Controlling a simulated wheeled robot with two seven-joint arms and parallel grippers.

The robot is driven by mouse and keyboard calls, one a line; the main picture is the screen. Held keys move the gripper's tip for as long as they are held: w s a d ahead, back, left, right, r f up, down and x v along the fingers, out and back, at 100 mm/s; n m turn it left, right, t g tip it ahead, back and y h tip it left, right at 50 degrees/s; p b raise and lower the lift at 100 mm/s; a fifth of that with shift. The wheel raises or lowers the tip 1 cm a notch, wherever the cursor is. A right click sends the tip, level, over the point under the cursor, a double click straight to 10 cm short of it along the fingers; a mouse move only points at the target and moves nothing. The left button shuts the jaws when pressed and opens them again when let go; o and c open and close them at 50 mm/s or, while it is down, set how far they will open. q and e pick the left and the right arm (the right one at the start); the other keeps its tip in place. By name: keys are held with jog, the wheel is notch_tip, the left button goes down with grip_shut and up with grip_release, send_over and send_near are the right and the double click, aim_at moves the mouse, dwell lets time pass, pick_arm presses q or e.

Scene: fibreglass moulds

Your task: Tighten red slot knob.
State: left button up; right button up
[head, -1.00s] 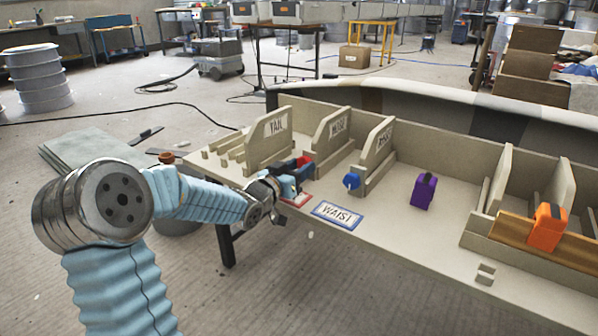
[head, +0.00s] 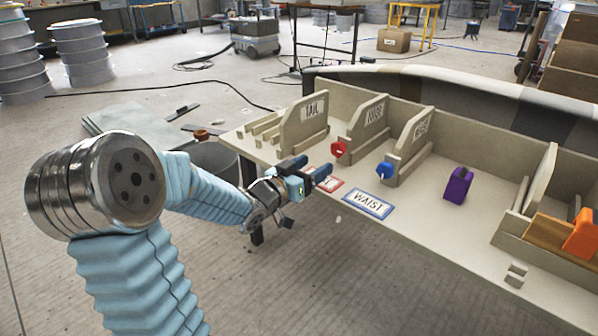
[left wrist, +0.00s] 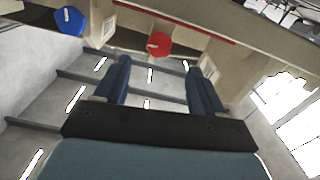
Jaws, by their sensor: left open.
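The red slot knob (head: 338,149) sits at the front end of the middle labelled divider in the long beige rack. It also shows in the left wrist view (left wrist: 159,44), just beyond the fingertips and roughly between them. My left gripper (head: 310,170) is open and empty, in front of the rack and left of the knob, with a gap between them. Its two blue fingers also show in the left wrist view (left wrist: 157,66). No finger touches the knob. A red-framed label (head: 329,180) lies partly behind the fingers. My right gripper is out of view.
A blue knob (head: 385,170) is on the divider to the right. A blue-framed WAIST card (head: 367,204), a purple block (head: 458,186) and an orange block (head: 582,236) are on the rack (head: 420,222). The TAIL divider (head: 306,120) stands left of the red knob.

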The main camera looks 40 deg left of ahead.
pick_arm(q)
jog(key=s, duration=0.5)
jog(key=shift+s+a, duration=0.1)
jog(key=shift+a, duration=0.1)
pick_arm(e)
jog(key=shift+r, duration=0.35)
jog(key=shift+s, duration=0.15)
